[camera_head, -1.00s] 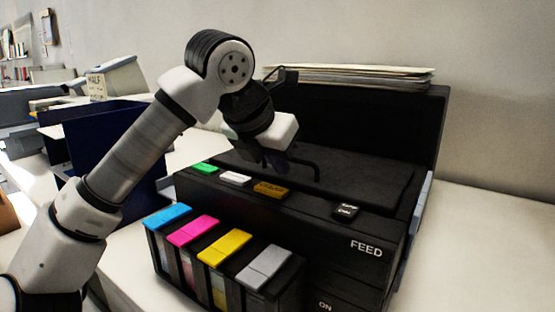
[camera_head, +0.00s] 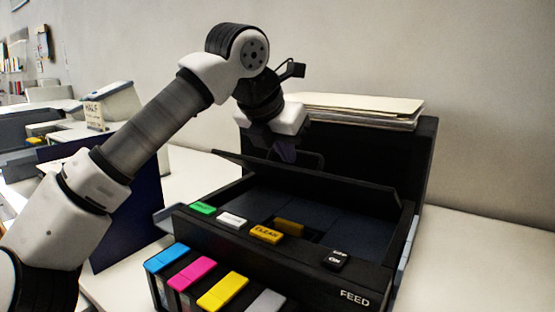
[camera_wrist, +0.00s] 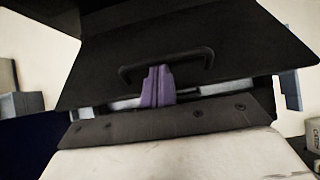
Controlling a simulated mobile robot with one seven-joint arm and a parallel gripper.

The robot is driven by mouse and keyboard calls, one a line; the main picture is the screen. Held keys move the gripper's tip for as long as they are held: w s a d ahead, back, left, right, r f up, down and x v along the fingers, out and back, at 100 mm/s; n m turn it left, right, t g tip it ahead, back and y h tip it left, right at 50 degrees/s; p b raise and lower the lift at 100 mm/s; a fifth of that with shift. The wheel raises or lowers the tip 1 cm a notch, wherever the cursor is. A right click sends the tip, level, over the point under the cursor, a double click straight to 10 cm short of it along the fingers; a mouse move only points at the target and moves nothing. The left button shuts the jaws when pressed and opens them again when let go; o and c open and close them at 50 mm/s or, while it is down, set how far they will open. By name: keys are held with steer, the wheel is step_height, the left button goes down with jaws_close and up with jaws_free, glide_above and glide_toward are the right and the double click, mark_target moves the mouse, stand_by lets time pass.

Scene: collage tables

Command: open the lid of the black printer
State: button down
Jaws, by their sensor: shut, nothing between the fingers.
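The black printer (camera_head: 390,268) stands on the white table, with its dark inside showing. Its black lid (camera_head: 350,183) is tilted up, with the front edge raised toward the back. The lid's bar handle (camera_wrist: 140,68) shows in the wrist view. My gripper (camera_head: 286,152) is at the handle, with its purple fingers (camera_wrist: 157,88) shut together. Part of the handle is hidden behind the fingers.
Coloured ink tanks (camera_head: 193,272) project from the printer's front. Papers (camera_head: 370,106) lie on top of the tall back part. A dark blue panel (camera_head: 125,222) stands to the left. Bare table (camera_head: 480,262) lies to the right.

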steer(key=w+d+r+g+p, duration=0.1)
steer(key=w+d+r+p, duration=0.3)
steer(key=w, duration=0.9)
steer(key=shift+d+r+y+p, duration=0.35)
steer(key=shift+d+r, duration=1.05)
steer(key=shift+d, duration=0.95)
